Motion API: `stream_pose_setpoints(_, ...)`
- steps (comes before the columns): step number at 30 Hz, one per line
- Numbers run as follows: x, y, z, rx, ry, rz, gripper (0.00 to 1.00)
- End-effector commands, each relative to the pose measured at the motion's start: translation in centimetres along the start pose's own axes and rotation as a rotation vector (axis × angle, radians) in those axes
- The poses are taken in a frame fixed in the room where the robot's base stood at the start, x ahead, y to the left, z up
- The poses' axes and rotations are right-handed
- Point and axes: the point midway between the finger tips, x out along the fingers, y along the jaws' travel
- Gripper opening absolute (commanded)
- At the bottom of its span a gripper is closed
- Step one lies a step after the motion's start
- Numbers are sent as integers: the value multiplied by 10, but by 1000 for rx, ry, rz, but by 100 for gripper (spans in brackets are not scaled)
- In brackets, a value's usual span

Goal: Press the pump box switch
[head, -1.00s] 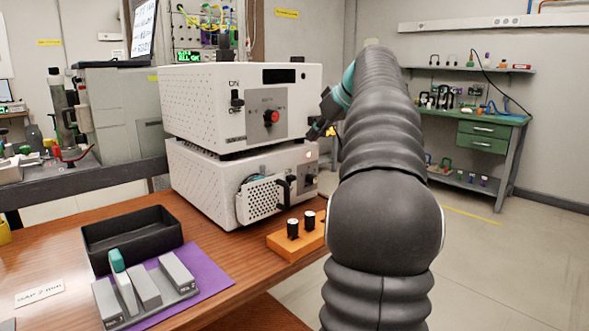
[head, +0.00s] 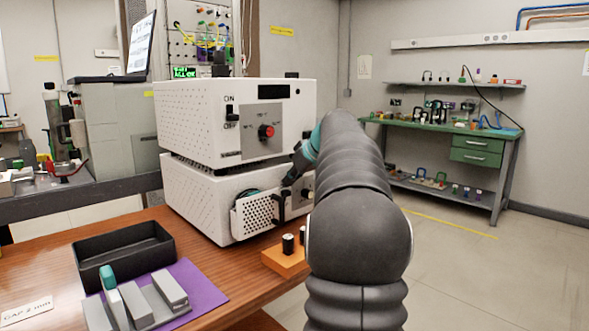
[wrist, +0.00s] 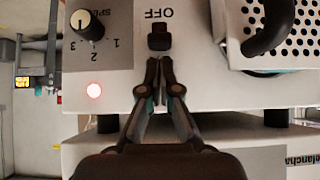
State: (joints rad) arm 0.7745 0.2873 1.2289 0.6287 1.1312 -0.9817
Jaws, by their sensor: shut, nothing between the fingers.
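The white lower box (head: 195,200), which I take as the pump box, stands on the wooden table under a second white box (head: 190,120). In the wrist view its front panel (wrist: 195,88) shows a black switch (wrist: 158,38) beside the word OFF, a black speed knob (wrist: 88,24) and a lit red lamp (wrist: 94,91). My gripper (wrist: 161,66) is shut and empty. Its tips are right at the switch; I cannot tell whether they touch it. In the head view my gripper (head: 288,180) is at the lower box's front, and my arm hides part of that panel.
A perforated guard with a black handle (head: 258,214) sticks out of the lower box near my gripper. An orange block (head: 284,262) with black-and-white cylinders, a black tray (head: 125,256) and a purple mat (head: 207,290) lie on the table. The floor at right is clear.

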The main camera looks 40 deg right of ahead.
Motion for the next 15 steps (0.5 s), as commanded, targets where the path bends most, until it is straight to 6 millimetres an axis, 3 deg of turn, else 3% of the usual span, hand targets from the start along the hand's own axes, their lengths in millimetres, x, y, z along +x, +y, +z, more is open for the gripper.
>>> stream_pose_setpoints(15,8,0,9,1,1,0,0)
